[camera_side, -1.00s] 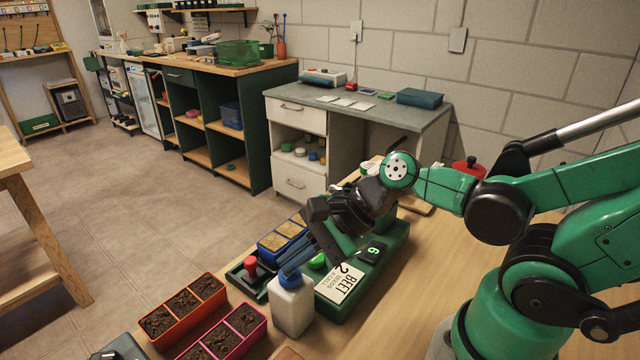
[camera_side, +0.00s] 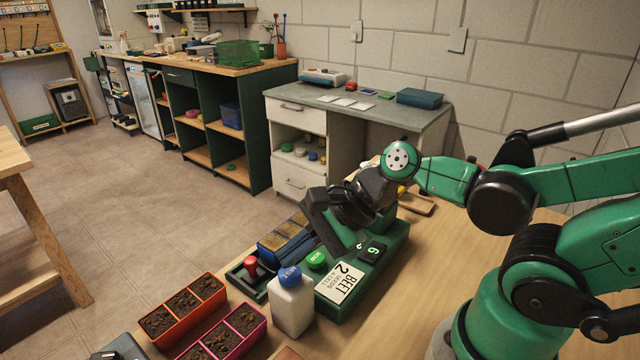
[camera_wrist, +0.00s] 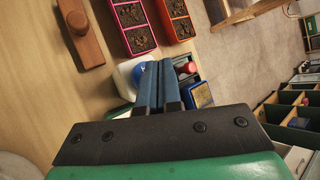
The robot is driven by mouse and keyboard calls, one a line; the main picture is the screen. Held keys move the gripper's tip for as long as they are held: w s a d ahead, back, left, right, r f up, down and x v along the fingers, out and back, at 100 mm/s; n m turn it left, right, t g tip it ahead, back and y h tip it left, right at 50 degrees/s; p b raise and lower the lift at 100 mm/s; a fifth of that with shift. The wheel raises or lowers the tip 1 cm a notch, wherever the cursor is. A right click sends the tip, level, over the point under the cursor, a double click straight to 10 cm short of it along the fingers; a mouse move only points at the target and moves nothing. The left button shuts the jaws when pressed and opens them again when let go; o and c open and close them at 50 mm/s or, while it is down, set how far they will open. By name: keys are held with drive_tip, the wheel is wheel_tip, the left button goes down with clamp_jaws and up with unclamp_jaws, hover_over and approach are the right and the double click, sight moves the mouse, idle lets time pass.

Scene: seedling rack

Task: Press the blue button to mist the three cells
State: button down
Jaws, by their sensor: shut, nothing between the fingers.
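The plainest blue round part is the top of a white bottle (camera_side: 292,306); this blue top (camera_side: 289,275) also shows in the wrist view (camera_wrist: 141,74), beside my fingers. I cannot see any other blue button. A green machine (camera_side: 385,258) with a BEET label carries a green button (camera_side: 316,260) and a display reading 6.
A red knob (camera_side: 250,264) stands on a dark base left of the bottle. An orange tray (camera_side: 168,330) and a pink tray (camera_side: 232,345) of dark soil sit at the front left. A brown wooden block (camera_wrist: 82,38) shows in the wrist view.

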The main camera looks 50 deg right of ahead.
sight(297, 271)
drive_tip(key=shift+r, duration=2.9)
drive_tip(key=shift+d+f+n+h, duration=0.3)
drive_tip(key=shift+n, duration=0.5)
drive_tip(key=d+f+n+h, duration=0.1)
drive_tip(key=d+n+h, duration=0.1)
drive_tip(key=n, duration=0.6)
drive_tip(key=w+d+f+n+h, duration=0.1)
drive_tip(key=d+f+n+h, duration=0.1)
drive_tip(key=n, duration=0.7)
drive_tip(key=shift+d+h, duration=0.8)
drive_tip(key=shift+d, duration=0.45)
drive_tip(key=shift+w+f, duration=0.1)
